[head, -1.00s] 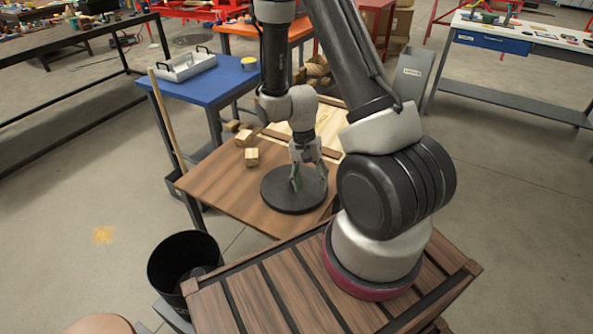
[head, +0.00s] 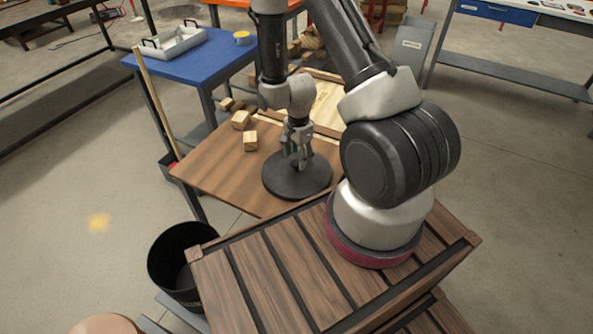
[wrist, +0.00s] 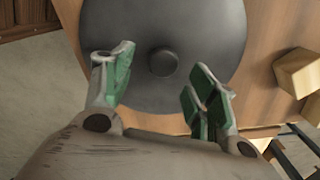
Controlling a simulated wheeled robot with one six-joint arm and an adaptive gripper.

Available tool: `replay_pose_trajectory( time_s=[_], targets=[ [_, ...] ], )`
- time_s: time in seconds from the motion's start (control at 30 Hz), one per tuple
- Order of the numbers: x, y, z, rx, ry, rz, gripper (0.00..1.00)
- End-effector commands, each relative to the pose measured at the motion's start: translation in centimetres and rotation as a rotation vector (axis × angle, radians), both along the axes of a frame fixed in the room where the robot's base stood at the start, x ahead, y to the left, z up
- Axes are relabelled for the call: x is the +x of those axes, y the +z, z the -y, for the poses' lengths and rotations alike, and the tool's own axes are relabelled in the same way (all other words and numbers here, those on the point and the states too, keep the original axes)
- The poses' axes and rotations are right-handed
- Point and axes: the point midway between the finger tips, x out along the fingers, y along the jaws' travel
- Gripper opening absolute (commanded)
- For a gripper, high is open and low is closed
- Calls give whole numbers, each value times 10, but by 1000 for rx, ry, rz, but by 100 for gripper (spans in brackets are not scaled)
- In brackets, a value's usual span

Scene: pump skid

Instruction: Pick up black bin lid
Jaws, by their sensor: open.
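The black bin lid (head: 285,184) is a flat dark disc lying on the brown wooden table top. In the wrist view the lid (wrist: 120,25) fills the upper middle, with a short round knob (wrist: 163,62) at its centre. My gripper (head: 298,163) points down over the lid. In the wrist view my gripper (wrist: 160,82) is open and empty, with its green-padded fingers apart to the left and right of the knob. Whether the fingertips reach down to the knob's height I cannot tell. In the head view the fingers hide the knob.
Small wooden blocks (head: 250,141) lie behind and left of the lid; one block (wrist: 298,72) shows at right in the wrist view. A black open bin (head: 165,257) stands at lower left. A blue table (head: 190,68) with a grey tray (head: 172,45) stands behind.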

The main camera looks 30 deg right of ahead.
Motion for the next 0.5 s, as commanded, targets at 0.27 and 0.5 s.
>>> replay_pose_trajectory(
  time_s=[0.27,0.5],
  targets=[
    [2,-38,-6,0,3,-2,58],
    [2,-40,-6,0,3,0,58]
  ],
)
